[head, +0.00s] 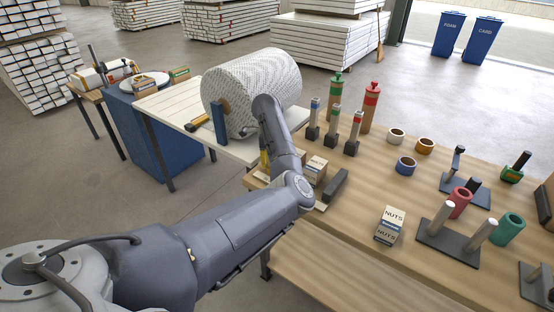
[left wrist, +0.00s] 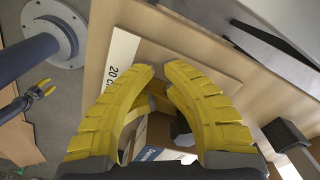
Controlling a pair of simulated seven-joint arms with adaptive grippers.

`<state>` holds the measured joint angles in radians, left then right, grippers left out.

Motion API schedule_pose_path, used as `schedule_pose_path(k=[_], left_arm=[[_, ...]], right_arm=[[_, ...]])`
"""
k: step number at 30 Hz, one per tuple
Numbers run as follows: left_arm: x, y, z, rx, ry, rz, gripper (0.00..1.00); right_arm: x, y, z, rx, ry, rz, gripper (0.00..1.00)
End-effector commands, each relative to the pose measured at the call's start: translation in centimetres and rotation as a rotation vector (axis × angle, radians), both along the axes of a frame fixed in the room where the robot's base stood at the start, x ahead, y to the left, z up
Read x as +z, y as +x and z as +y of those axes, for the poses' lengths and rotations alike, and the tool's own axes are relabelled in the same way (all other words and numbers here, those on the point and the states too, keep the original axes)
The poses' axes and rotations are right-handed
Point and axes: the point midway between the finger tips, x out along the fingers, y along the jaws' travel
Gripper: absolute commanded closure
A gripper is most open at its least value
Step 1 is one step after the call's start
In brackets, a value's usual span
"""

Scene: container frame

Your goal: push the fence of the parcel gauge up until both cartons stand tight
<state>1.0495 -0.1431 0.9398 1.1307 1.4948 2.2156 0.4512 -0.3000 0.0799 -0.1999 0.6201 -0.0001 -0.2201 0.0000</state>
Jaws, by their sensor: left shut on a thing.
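My left gripper (left wrist: 160,75) reaches down over the near-left end of the long table. Its curved yellow fingers are closed in on a part of the fence of the parcel gauge. The held part is mostly hidden by the fingers. A white scale strip (left wrist: 121,62) reading "20 c" lies on the gauge's wooden board beyond the fingertips. A carton with blue print (left wrist: 150,152) shows below the fingers. In the head view one carton (head: 316,168) stands beside my left forearm, partly covered. A dark block (head: 335,185) lies right of it. My right gripper (left wrist: 40,89) shows small in the left wrist view.
A nuts carton (head: 389,225) stands apart on the table. A large wrapped roll (head: 255,90) lies on the pale table behind. Bare wood lies before the nuts carton.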

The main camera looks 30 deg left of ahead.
Motion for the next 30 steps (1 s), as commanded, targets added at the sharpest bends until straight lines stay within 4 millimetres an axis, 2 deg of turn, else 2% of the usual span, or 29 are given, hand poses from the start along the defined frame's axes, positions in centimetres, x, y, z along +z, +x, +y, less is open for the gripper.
schedule_pose_path(k=[1, 30], left_arm=[[-0.5, -0.2, -0.6, -0.005, -0.008, 0.006, 1.0], [-0.5, -0.5, -3.8, -0.005, -0.008, 0.005, 1.0]], right_arm=[[0.0, 0.0, 0.0, 0.0, 0.0, 0.0, 0.56], [0.0, 0.0, 0.0, 0.0, 0.0, 0.0, 0.56]])
